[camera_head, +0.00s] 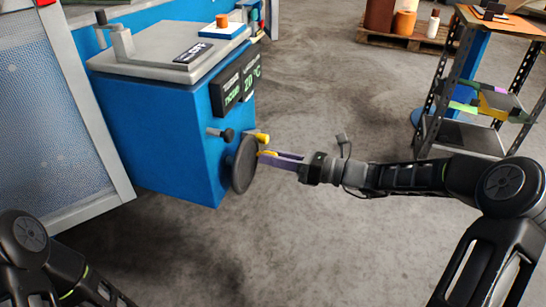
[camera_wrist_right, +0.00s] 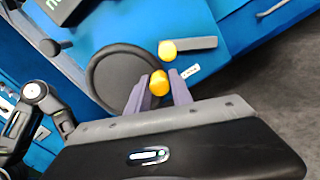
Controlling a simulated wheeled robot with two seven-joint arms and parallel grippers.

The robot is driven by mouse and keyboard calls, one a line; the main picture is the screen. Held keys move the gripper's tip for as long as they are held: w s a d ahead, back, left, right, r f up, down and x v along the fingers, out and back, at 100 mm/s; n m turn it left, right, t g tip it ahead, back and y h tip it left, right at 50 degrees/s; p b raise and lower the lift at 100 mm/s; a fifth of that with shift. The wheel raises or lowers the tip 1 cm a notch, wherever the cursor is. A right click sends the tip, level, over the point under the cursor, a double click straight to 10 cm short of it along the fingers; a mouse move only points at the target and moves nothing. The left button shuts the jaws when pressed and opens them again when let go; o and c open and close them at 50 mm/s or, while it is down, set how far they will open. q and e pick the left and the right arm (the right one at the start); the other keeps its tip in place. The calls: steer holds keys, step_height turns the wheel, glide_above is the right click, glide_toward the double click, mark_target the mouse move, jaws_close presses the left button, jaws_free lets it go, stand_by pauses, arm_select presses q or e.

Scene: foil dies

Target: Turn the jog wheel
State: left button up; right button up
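The jog wheel (camera_head: 243,165) is a dark round disc on the front of the blue machine (camera_head: 150,140). It also shows in the right wrist view (camera_wrist_right: 115,75). A yellow knob (camera_wrist_right: 158,82) stands out near the wheel's rim. My right gripper (camera_head: 270,155) reaches in from the right, its purple fingers on both sides of the knob. In the right wrist view the fingers (camera_wrist_right: 159,90) seem to touch the knob at their tips. My left arm shows at the lower left, but its gripper is out of view.
A lever with a yellow end (camera_wrist_right: 167,48) sits close above the wheel, and a black knob (camera_head: 227,134) beside it. A display (camera_head: 236,83) is higher up. A metal shelf rack (camera_head: 470,140) stands at the right. The floor between is clear.

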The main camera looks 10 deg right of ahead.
steer(key=o, duration=0.4)
steer(key=shift+c, duration=0.2)
steer(key=shift+d, duration=0.1)
steer(key=p+v, duration=0.2)
steer(key=v, duration=0.5)
steer(key=shift+s+d, duration=0.25)
stand_by(0.8)
